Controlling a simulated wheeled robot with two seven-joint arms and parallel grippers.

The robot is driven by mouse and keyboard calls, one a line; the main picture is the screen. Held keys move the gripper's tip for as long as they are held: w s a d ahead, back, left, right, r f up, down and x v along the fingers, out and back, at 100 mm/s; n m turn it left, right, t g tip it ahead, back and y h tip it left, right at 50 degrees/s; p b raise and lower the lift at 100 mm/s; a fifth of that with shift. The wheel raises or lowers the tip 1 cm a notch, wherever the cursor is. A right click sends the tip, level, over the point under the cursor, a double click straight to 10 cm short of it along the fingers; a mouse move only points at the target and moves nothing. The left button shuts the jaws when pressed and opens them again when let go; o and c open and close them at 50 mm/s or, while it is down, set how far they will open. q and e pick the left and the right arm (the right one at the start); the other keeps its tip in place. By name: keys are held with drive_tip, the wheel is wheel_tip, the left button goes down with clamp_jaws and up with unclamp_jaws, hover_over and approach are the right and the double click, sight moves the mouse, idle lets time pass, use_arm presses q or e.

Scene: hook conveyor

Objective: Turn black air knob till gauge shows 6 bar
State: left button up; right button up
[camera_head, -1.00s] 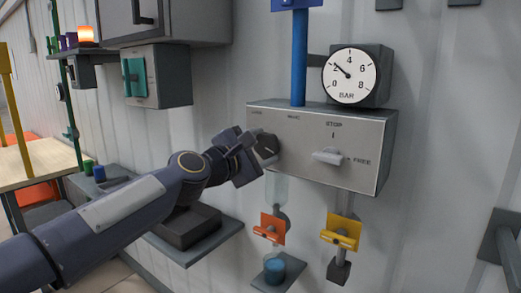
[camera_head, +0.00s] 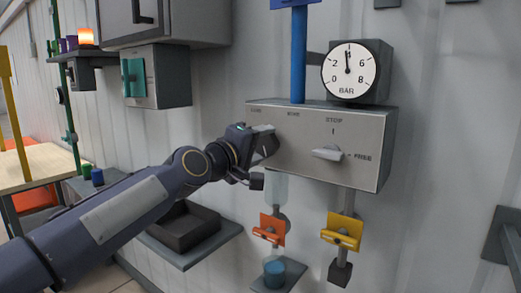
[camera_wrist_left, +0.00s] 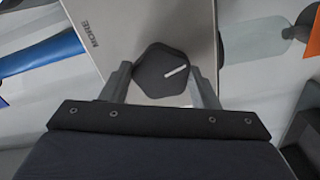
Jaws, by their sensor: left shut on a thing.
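The black air knob (camera_wrist_left: 162,71) is faceted with a white pointer line and sits on the grey panel (camera_head: 372,133). In the left wrist view it lies between the two fingers of my left gripper (camera_wrist_left: 163,85), which is shut on it. In the head view my left gripper (camera_head: 262,143) is at the panel's left part and largely hides the knob. The round white gauge (camera_head: 350,70) marked BAR stands above the panel; its needle points almost straight up, at about 4. My right gripper is not in view.
A white lever (camera_head: 328,153) sits on the panel under STOP, by FREE. An orange handle (camera_head: 271,226) and a yellow handle (camera_head: 342,231) hang below. A blue pipe (camera_head: 299,58) rises from the panel. A dark tray (camera_head: 183,240) lies below my arm.

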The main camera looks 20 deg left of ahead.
use_arm(q)
drive_tip(key=m, duration=0.1)
drive_tip(key=m+b, duration=0.1)
drive_tip(key=m, duration=0.1)
drive_tip(key=shift+d+f+m, duration=0.1)
drive_tip(key=shift+f+m, duration=0.15)
drive_tip(key=shift+m, duration=0.05)
drive_tip(key=shift+m+b, duration=1.1)
drive_tip(key=shift+m, duration=0.8)
drive_tip(key=o, duration=1)
drive_tip(key=shift+r, duration=0.1)
drive_tip(key=b+v, duration=0.2)
drive_tip(key=v, duration=0.5)
drive_tip(key=shift+s+a+r, duration=0.1)
drive_tip(key=shift+s+a, duration=0.1)
drive_tip(key=shift+s, duration=0.15)
